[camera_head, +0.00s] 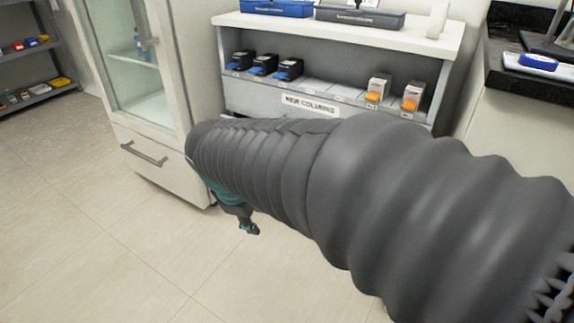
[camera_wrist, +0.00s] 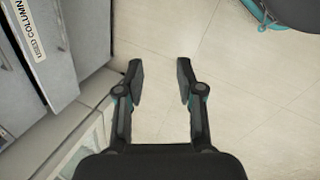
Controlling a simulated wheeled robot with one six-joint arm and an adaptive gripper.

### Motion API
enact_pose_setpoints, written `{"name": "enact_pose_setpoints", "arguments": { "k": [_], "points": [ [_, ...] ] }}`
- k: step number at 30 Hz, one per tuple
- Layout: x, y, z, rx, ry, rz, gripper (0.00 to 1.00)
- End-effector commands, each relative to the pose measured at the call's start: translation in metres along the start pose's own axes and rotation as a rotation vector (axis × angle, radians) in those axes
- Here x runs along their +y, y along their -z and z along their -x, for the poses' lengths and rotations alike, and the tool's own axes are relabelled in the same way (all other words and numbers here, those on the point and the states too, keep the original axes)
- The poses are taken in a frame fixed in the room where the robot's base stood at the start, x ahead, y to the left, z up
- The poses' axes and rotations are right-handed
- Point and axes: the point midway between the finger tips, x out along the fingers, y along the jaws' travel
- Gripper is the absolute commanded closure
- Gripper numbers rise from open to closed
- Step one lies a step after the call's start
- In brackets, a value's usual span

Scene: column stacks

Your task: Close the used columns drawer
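The used columns drawer (camera_wrist: 62,75) shows at the upper left of the wrist view, with a white label reading "USED COLUMN" on a grey front. I cannot tell clearly how far it stands out. In the head view my arm covers the area below the "NEW COLUMNS" shelf, so the drawer does not show there. My gripper (camera_wrist: 160,82) is open and empty, with its two fingers apart over bare floor. It is to the right of the drawer front in the wrist view and not touching it. In the head view a small part of the gripper (camera_head: 248,228) shows below my arm.
A glass-door cabinet (camera_head: 157,168) with a lower drawer and bar handle stands left. The new columns shelf (camera_head: 250,98) holds several boxes, with blue and grey cases (camera_head: 358,17) on top. A dark counter (camera_head: 515,75) is at right. The tiled floor is clear in front.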

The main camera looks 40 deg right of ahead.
Motion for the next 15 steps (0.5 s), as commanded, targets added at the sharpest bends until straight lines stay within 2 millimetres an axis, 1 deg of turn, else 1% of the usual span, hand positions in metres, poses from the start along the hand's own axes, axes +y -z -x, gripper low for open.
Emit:
{"name": "enact_pose_setpoints", "arguments": {
  "k": [1, 8, 15],
  "points": [
    [0.012, 0.003, -0.006, -0.057, -0.002, 0.093, 0.63],
    [0.065, 0.013, -0.039, -0.313, 0.009, 0.563, 0.63],
    [0.117, 0.03, -0.08, -0.573, 0.093, 1.055, 0.63]
  ]
}}
